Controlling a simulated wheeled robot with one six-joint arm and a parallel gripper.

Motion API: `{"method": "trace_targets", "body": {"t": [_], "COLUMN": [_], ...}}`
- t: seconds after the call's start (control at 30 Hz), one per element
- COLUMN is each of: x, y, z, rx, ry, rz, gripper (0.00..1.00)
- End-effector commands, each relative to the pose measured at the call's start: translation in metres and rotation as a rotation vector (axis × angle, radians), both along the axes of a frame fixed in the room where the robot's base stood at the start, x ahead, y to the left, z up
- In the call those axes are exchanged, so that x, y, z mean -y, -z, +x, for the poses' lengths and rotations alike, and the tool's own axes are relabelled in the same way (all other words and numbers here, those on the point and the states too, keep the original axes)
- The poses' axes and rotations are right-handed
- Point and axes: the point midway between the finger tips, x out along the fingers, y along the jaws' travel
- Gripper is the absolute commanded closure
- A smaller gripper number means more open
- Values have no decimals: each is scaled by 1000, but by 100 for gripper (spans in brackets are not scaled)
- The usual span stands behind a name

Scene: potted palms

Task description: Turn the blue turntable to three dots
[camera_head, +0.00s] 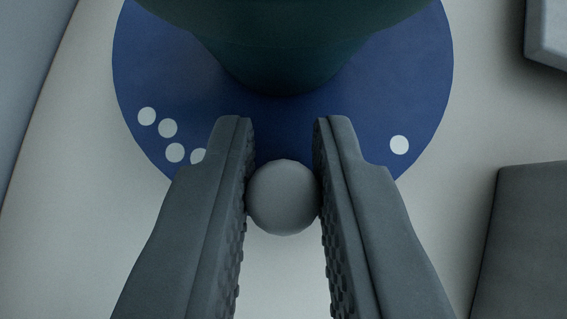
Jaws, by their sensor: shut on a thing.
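The blue turntable (180,80) is a flat round disc in the upper middle of the view. A dark green pot (290,60) stands on it, its upper part cut off by the top edge. A group of several white dots (167,128) shows at the disc's left front, one partly covered by my left finger. A single white dot (400,145) shows at its right front. My gripper (283,165) is shut on a grey round knob (283,198) at the disc's front edge. Both fingers touch the knob's sides. What joins the knob to the disc is hidden.
The pale surface (80,200) around the disc is bare at left. A grey block (525,240) lies at the lower right, and a lighter block (548,35) is at the upper right corner. A grey-blue edge (25,80) runs along the left.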

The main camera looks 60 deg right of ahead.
Motion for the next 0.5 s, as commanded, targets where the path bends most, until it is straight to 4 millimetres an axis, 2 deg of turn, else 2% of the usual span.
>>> {"method": "trace_targets", "body": {"t": [0.5], "x": [-5], "y": [0], "z": [9], "rx": [0], "ry": [148], "rz": [0], "gripper": [100]}}
